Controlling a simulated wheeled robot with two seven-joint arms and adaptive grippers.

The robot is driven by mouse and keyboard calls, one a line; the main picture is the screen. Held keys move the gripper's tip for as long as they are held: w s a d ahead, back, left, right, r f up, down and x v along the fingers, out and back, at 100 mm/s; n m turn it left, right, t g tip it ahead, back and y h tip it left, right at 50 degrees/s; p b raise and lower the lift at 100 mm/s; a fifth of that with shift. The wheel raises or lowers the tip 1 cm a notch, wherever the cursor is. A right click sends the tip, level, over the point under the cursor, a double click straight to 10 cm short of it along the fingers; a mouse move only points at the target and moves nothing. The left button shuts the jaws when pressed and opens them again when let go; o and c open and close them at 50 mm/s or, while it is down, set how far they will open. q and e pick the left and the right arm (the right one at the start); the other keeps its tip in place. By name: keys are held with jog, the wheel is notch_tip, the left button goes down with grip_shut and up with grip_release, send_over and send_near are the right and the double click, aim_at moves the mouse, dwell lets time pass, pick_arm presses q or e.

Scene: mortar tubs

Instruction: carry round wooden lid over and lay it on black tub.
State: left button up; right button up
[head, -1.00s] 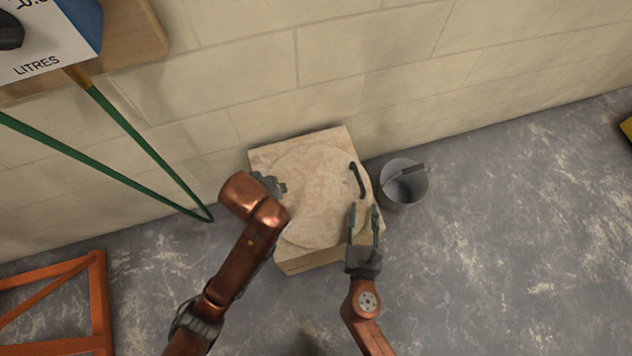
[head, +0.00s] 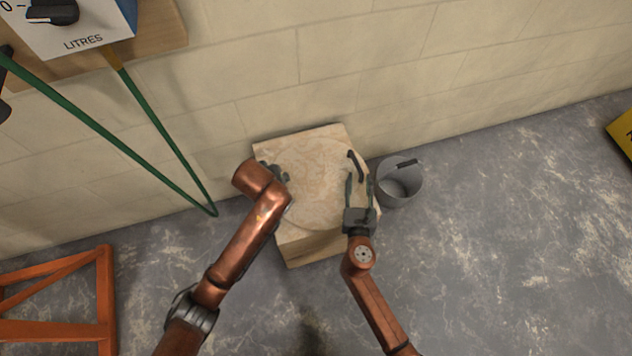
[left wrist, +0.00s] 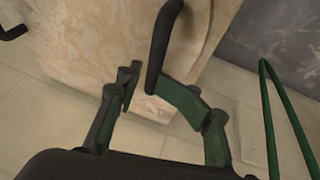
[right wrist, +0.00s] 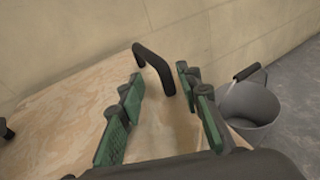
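The round wooden lid (head: 318,185) lies on a square wooden block and has a black handle on each side. My right gripper (head: 359,177) is open just short of the right handle (head: 356,164). In the right wrist view, this handle (right wrist: 155,66) stands beyond and between the open fingertips. My left gripper (head: 273,172) is at the lid's left edge, partly hidden by my arm. In the left wrist view, its fingers (left wrist: 150,85) are spread, with the left handle (left wrist: 163,42) between or just beyond them. No black tub is in view.
The wooden block (head: 315,247) stands close to the block wall (head: 320,70). A grey bucket (head: 400,184) stands right beside it. A green hose (head: 165,140) hangs at left, and an orange frame (head: 105,300) stands lower left. The floor at right is mostly clear.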

pick_arm(q)
jog(key=shift+w+d+f+g, duration=0.1)
jog(key=shift+w+f+g, duration=0.05)
jog(key=shift+f, duration=0.25)
jog(key=shift+w+d+f+g, duration=0.1)
jog(key=shift+f+g, duration=0.05)
jog(key=shift+f, duration=0.2)
pick_arm(e)
jog(key=shift+w+f, duration=0.4)
jog(key=shift+f, duration=0.2)
pick_arm(q)
jog(key=shift+s+a+r, duration=0.1)
jog(key=shift+a+r, duration=0.05)
jog(key=shift+r, duration=0.05)
grip_shut()
pick_arm(e)
jog(key=shift+s+r, duration=0.15)
jog(key=shift+r, duration=0.05)
grip_shut()
jog(key=shift+d+r, duration=0.1)
jog(key=shift+r, duration=0.05)
